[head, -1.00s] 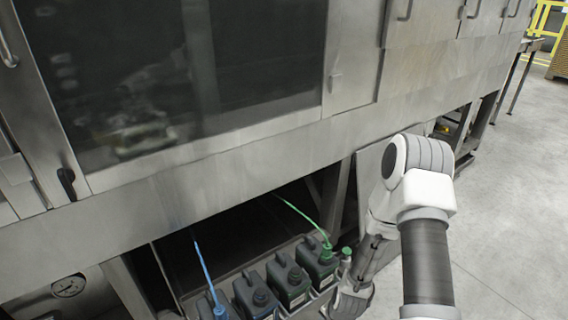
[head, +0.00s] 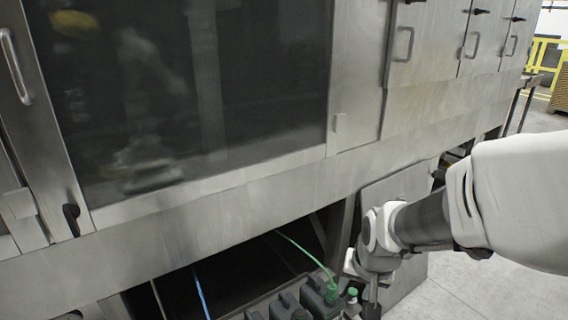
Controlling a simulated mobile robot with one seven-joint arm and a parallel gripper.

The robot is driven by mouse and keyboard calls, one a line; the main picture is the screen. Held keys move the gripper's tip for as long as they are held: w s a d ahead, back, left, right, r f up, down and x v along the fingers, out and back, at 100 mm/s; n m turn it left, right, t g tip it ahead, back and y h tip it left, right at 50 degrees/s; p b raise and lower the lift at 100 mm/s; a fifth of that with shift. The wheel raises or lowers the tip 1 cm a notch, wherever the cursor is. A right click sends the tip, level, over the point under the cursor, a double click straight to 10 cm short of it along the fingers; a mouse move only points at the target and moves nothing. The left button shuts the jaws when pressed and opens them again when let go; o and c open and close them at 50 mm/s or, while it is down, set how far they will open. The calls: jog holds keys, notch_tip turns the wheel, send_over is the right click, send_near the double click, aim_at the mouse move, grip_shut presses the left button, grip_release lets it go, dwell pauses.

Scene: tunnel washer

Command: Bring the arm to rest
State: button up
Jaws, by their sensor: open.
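My arm comes in from the right edge of the head view, with its white upper part large and close. It bends down at a grey and white wrist in front of the washer's lower panel. My gripper (head: 371,298) points down at the bottom edge of the view, just right of a small green-capped container (head: 352,296). It is open, seen only in part and small, with its tips at or beyond the frame's edge. I see nothing held in it. Whether it touches the container cannot be told.
Dark canisters (head: 318,297) stand in a row under the washer (head: 250,195); a green hose (head: 305,252) runs into one, and a blue hose (head: 201,292) hangs further left. Door handles (head: 403,44) jut from the steel front. The concrete floor (head: 470,290) at the lower right is clear.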

jog(key=s+r+n+t, duration=0.1)
jog(key=s+r+n, duration=0.2)
jog(key=s+r, duration=1)
notch_tip(320, 180, up, 15)
jog(key=p, duration=1.5)
jog(key=shift+s+r+p, duration=0.2)
jog(key=shift+p, duration=0.1)
jog(key=shift+a, duration=0.1)
